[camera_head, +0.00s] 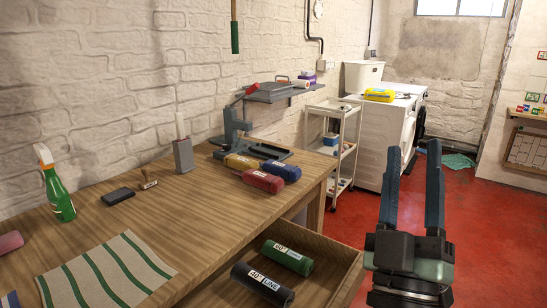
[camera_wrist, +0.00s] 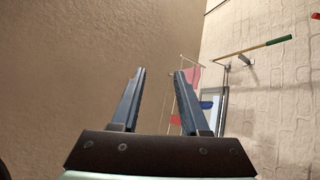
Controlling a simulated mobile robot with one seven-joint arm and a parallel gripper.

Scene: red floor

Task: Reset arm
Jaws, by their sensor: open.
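My gripper (camera_head: 412,180) is raised over the red floor at the right of the head view, to the right of the wooden table. Its two dark fingers point up and stand apart, with nothing between them. In the wrist view my gripper (camera_wrist: 158,85) also shows open and empty, with a plain brownish surface and a white brick wall behind it.
The wooden table (camera_head: 150,225) at left carries a spray bottle (camera_head: 57,188), a striped cloth (camera_head: 105,268) and several coloured cylinders. Its open drawer (camera_head: 335,262) holds a green cylinder (camera_head: 287,257) and a black one (camera_head: 262,284). A white cart (camera_head: 335,150) stands behind; red floor (camera_head: 480,220) is clear.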

